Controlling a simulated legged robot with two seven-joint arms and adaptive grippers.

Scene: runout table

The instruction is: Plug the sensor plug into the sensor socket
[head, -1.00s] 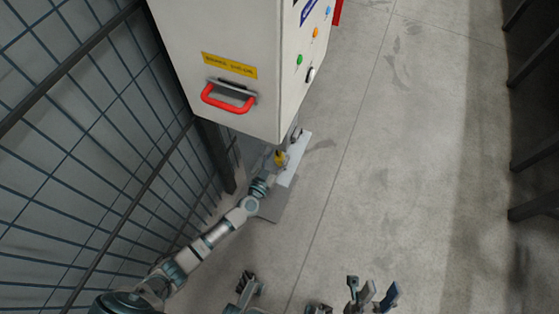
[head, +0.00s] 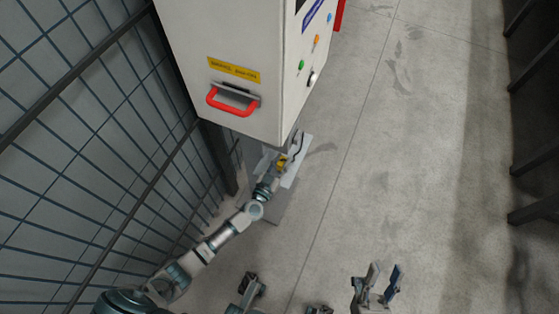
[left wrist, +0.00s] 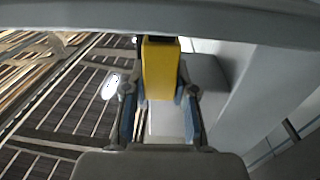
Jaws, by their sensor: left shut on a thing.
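The yellow sensor plug (head: 282,161) is at the end of my left arm, low beside the near bottom corner of the white cabinet. My left gripper (left wrist: 160,100) is shut on the plug (left wrist: 160,68), with one finger on each side of it in the left wrist view. A dark cable (head: 299,146) shows just beyond the plug in the head view. I cannot make out the sensor socket. My right gripper (head: 383,284) is open and empty at the bottom of the head view, over the floor, far from the plug.
The white cabinet (head: 230,40) with a red handle (head: 232,105) stands above the left hand. A pale plate (head: 292,174) lies beneath the hand. Wire mesh fencing (head: 80,130) runs along the left. The concrete floor (head: 410,150) on the right is clear.

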